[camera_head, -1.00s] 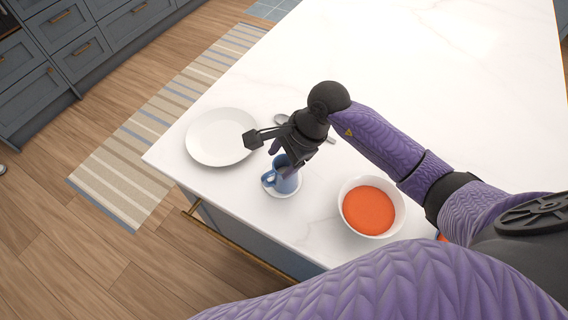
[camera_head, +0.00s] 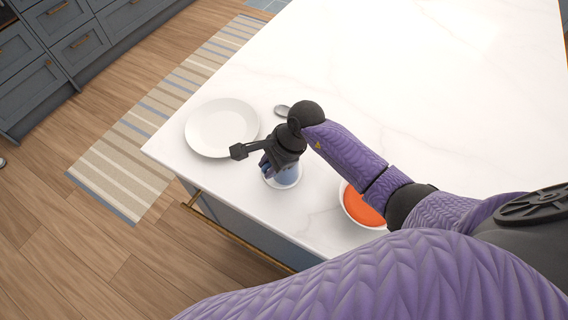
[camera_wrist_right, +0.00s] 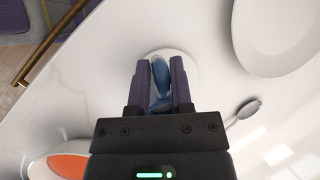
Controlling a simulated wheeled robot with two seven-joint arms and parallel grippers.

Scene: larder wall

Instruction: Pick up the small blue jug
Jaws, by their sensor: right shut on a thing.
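The small blue jug (camera_head: 280,176) stands on a small white saucer (camera_head: 292,184) near the counter's front edge. My right gripper (camera_head: 269,165) is over it from above, and its fingers hide much of the jug. In the right wrist view the jug (camera_wrist_right: 161,80) is between the two fingers of the right gripper (camera_wrist_right: 160,72), which are shut on it. The saucer (camera_wrist_right: 184,59) shows behind the fingertips there. I cannot tell whether the jug is clear of the saucer. My left gripper is not in view.
A white plate (camera_head: 222,128) lies to the left of the jug. A white bowl of orange soup (camera_head: 361,207) stands to its right, partly behind my arm. A spoon (camera_head: 282,110) lies behind. The counter (camera_head: 430,90) is clear farther back. Its front edge is close.

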